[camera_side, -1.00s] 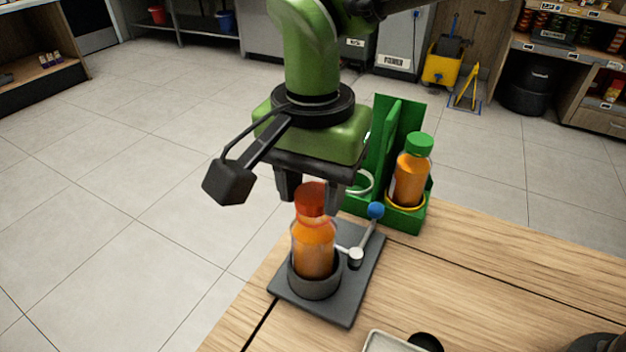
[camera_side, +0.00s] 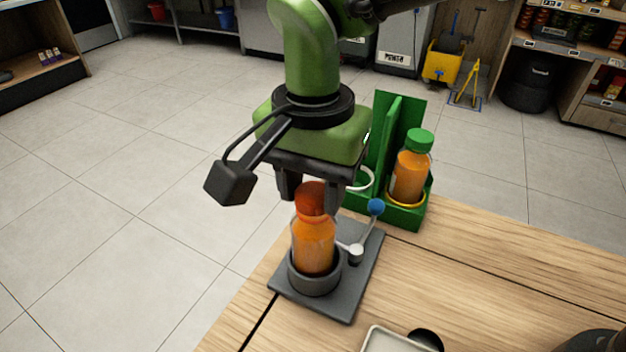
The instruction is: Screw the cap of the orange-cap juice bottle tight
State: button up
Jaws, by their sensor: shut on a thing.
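The orange-cap juice bottle (camera_side: 313,248) stands upright in a dark round holder (camera_side: 315,281) on a grey base plate (camera_side: 352,292). Its orange-red cap (camera_side: 311,199) sits on the bottle's neck. My gripper (camera_side: 309,198) points down from above, with one dark finger on each side of the cap, and is shut on it. The top of the cap is partly hidden between the fingers. A lever with a blue knob (camera_side: 376,207) stands at the right of the holder.
A green caddy (camera_side: 404,217) behind holds a green-cap juice bottle (camera_side: 411,168) in a yellow ring, with a white ring beside it. A light tray (camera_side: 388,341) and a dark round thing (camera_side: 427,340) lie at the front.

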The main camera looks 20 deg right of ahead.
jog(key=shift+f, duration=0.15)
dwell(0.4)
jog(key=shift+o, duration=0.5)
jog(key=shift+c, duration=1.2)
jog(key=m, duration=0.4)
jog(key=shift+m, duration=0.6)
jog(key=m, duration=0.5)
